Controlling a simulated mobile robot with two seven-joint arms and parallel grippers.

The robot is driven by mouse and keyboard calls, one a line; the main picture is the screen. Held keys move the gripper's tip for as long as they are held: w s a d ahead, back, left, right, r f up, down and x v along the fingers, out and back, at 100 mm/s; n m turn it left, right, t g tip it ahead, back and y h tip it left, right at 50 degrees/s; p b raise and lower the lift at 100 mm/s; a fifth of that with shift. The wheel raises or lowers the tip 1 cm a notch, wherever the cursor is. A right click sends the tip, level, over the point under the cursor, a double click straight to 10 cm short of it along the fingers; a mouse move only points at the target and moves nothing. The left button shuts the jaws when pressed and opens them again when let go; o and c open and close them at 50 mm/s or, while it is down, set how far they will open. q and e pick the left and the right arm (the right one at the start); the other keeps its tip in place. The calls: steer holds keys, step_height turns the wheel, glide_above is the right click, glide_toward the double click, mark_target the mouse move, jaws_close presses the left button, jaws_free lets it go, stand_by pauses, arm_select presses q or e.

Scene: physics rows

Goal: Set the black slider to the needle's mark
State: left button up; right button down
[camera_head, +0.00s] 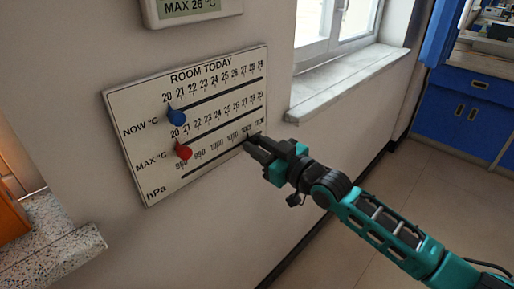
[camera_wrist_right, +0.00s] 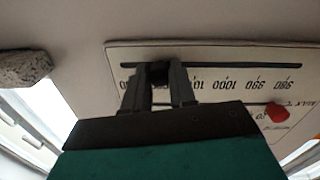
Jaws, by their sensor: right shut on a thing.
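The white board (camera_head: 140,165) titled ROOM TODAY hangs on the wall with three slotted scales. My right gripper (camera_head: 254,143) is at the right part of the lowest slot, the hPa row. In the right wrist view, its two fingers are shut on the black slider (camera_wrist_right: 159,72), which sits in the slot. The fingers hide the slider in the head view and cover scale numbers beyond 1000 in the wrist view, so its exact reading cannot be told. No needle or dial shows in either view. My left gripper is not in view.
A blue knob (camera_head: 177,117) sits at the left of the NOW row, and a red knob (camera_head: 183,151) at the left of the MAX row. A display (camera_head: 190,7) reading MAX 26 °C is above. A window sill (camera_head: 345,80) juts out at right, a speckled ledge (camera_head: 55,262) at lower left.

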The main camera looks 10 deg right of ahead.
steer(key=c, duration=0.9)
jaws_free()
steer(key=shift+p+v, duration=0.35)
steer(key=shift+v, duration=6.1)
steer(key=s+f+m+g+h, duration=0.1)
steer(key=s+f+m+h, duration=0.1)
steer(key=s+f, duration=0.3)
steer(key=s+f+m+g+h+p, duration=0.1)
steer(key=s+f, duration=0.4)
steer(key=f, duration=0.5)
steer(key=s+f+m+g+h, duration=0.2)
steer(key=s+f+m+h, duration=0.1)
steer(key=s+f+h, duration=0.2)
steer(key=shift+s+d+f+p, duration=0.1)
steer(key=shift+s+f+p, duration=0.1)
steer(key=shift+f, duration=0.4)
steer(key=shift+s+f+p, duration=0.15)
steer(key=shift+s+f, duration=0.1)
steer(key=shift+f, duration=0.35)
